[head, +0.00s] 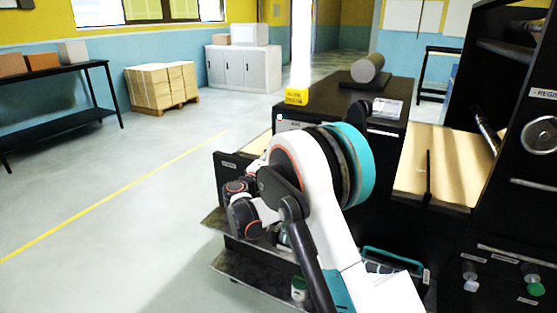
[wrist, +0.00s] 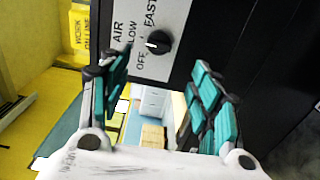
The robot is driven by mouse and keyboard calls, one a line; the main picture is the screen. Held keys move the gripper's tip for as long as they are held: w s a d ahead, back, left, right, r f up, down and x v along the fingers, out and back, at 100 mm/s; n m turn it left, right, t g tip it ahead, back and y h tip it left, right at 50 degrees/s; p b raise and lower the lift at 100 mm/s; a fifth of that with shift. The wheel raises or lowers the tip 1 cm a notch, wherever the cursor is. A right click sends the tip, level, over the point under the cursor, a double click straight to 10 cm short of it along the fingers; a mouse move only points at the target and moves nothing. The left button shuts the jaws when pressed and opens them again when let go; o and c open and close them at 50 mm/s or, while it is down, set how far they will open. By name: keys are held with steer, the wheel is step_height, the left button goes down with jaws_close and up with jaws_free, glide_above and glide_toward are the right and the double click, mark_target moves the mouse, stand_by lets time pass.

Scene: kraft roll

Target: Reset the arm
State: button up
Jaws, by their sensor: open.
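My gripper (wrist: 160,95) is open in the wrist view, its teal-padded fingers well apart with nothing held between them. Beyond the fingers is a light grey panel (wrist: 178,15) with a black knob (wrist: 158,42) and the words AIR, OFF, SLOW and FAST. I cannot tell whether a finger touches the panel. In the head view my white arm is bent in front of the black machine, and its dark wrist end hangs at the left of the machine's front. The fingers are not clear there.
Brown paper (head: 440,172) lies on the machine at right. A pallet of boxes (head: 160,87) and a black table (head: 60,76) stand far left. The floor at left is clear.

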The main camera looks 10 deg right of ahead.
steer(key=s+d+r+m+g+y, duration=0.1)
steer(key=s+d+r+m+g, duration=0.2)
steer(key=s, duration=0.4)
steer(key=s+d+r+m+g+y, duration=0.1)
steer(key=s+d+r+y, duration=0.1)
steer(key=s+d, duration=0.35)
steer(key=s+d+r+m+g+y, duration=0.1)
steer(key=s+d+r+m, duration=0.15)
steer(key=s, duration=0.65)
steer(key=s+a+f+m+y, duration=0.1)
steer(key=s+f+y, duration=0.1)
steer(key=s, duration=0.7)
steer(key=s+a+f+m+g+y+b, duration=0.1)
steer(key=s+f+m+y, duration=0.1)
steer(key=s, duration=0.8)
steer(key=s+a+f+m+g+y, duration=0.1)
steer(key=s+a+f+y, duration=0.1)
steer(key=s, duration=0.8)
steer(key=shift+s+f+y+b, duration=0.25)
steer(key=shift+f+y+b, duration=0.1)
steer(key=shift+f, duration=0.25)
